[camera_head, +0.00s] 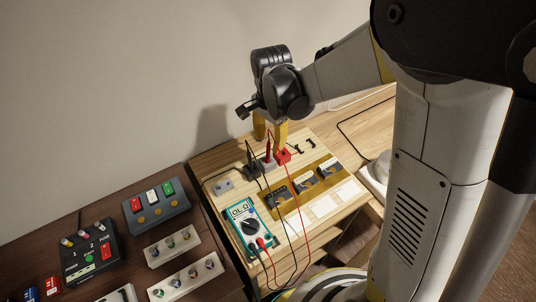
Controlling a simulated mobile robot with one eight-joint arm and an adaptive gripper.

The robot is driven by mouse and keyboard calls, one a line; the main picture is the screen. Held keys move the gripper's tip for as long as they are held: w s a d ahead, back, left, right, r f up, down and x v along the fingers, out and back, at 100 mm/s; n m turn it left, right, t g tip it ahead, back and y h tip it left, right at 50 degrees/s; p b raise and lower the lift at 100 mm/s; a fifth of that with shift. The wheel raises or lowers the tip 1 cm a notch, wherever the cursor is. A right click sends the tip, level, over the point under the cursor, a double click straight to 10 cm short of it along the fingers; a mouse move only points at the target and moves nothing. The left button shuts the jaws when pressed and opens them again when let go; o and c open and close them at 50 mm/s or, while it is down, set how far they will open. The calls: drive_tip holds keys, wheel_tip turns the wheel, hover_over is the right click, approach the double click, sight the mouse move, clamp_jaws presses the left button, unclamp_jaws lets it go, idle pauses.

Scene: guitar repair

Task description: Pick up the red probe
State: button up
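The red probe (268,149) stands upright in a small holder on the wooden workbench (320,142). Its red lead appears to run to the multimeter (246,225), which has a teal edge and a display. My gripper (270,141) points down over the probe with its two yellow fingers apart. The probe's upper part shows between the fingertips in this view. I cannot tell whether either finger touches it. A dark probe (252,158) stands just left of it. The holder's base is partly hidden by the probes and leads.
Several dark modules (305,179) lie on a yellow-brown strip. The wall is behind.

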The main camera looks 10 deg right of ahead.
sight(268, 153)
wheel_tip(268, 153, down, 3)
drive_tip(key=shift+w+a+f+b, duration=0.1)
drive_tip(key=shift+a+b, duration=0.05)
drive_tip(key=shift+b, duration=0.25)
clamp_jaws()
